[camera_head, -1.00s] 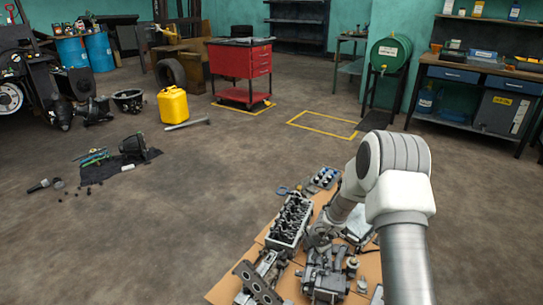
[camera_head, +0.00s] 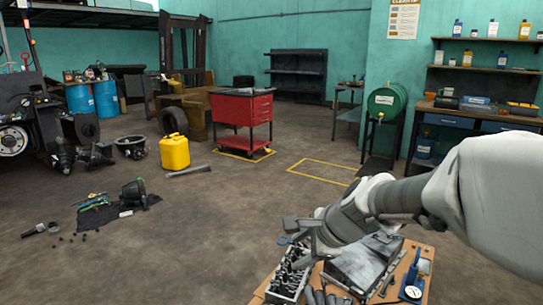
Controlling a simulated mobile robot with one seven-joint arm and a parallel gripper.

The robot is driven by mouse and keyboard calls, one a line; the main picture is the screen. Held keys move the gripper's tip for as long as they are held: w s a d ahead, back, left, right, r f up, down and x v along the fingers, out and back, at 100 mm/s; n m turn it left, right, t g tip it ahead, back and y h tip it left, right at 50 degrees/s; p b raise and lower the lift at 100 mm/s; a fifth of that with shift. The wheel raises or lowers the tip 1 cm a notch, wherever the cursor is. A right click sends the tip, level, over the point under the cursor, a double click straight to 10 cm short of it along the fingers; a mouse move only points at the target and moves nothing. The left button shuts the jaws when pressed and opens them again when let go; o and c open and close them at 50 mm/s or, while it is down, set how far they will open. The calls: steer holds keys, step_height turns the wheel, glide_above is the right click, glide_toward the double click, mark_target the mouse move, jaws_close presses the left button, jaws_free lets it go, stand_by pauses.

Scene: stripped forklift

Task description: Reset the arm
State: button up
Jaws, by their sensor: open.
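My arm comes in from the right edge and reaches left across the lower right of the head view. My gripper (camera_head: 303,232) is at its end, above the brown work surface (camera_head: 427,268) with engine parts. Its jaws are open and I see nothing held between them. The gripper is above and near the cylinder-head-like block (camera_head: 288,282); I cannot tell the exact height. The arm hides part of the work surface.
A grey metal part (camera_head: 362,262) and a dial gauge (camera_head: 412,290) lie on the work surface. A red tool cart (camera_head: 240,110), a yellow can (camera_head: 174,152) and a green drum (camera_head: 388,102) stand farther back.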

steer(key=s+d+r+n+h+p, duration=0.15)
steer(key=s+d+n, duration=0.25)
steer(key=s+n, duration=0.55)
steer(key=s+d+r+n+h, duration=0.35)
steer(key=s+n, duration=0.45)
steer(key=s, duration=0.3)
step_height(320, 180, up, 14)
steer(key=p, duration=1.4)
steer(key=shift+d+f+g+y, duration=0.15)
steer(key=shift+d+g+y, duration=0.15)
steer(key=shift+g, duration=0.1)
